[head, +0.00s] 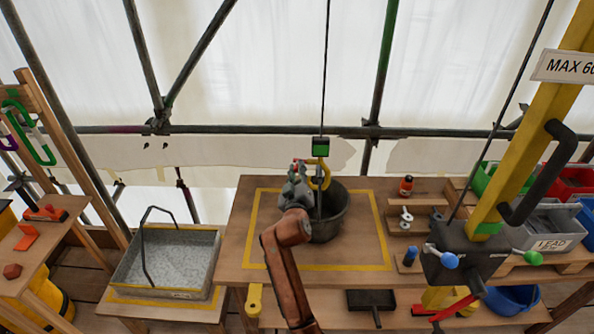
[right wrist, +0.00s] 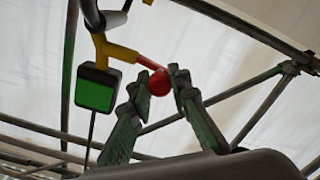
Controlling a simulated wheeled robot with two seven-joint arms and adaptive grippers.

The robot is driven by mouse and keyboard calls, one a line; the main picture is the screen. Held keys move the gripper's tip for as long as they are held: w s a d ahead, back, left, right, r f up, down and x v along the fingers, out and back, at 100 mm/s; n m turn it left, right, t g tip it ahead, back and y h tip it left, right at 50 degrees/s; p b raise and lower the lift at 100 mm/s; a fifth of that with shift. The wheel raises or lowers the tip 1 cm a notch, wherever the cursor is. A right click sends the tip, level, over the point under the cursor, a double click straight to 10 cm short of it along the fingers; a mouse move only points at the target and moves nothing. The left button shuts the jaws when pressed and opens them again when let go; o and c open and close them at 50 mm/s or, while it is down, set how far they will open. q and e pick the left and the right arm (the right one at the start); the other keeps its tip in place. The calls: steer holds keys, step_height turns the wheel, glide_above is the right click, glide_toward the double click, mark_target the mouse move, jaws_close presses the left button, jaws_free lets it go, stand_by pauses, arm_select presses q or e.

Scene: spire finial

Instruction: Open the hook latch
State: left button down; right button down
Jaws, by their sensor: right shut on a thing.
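The yellow hook (head: 324,176) hangs below a black block with a green face (head: 320,148) on a thin cable. In the right wrist view the block (right wrist: 96,92) hangs beside a yellow part (right wrist: 118,54) that carries a red arm ending in a round red knob (right wrist: 159,82). My right gripper (head: 297,170) is beside the hook on its left. Its fingertips (right wrist: 157,84) are closed about the red knob. Whether the latch is open or closed I cannot tell. My left gripper is not in view.
A dark bucket (head: 336,225) stands under the hook on a wooden table (head: 230,240) with a yellow taped outline. A metal tray (head: 205,291) stands to the left.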

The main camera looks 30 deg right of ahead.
stand_by(0.3)
steer(key=c, duration=2.1)
jaws_free()
steer(key=shift+s, duration=0.1)
steer(key=v, duration=0.7)
steer(key=shift+s+a, duration=0.15)
steer(key=shift+s, duration=0.05)
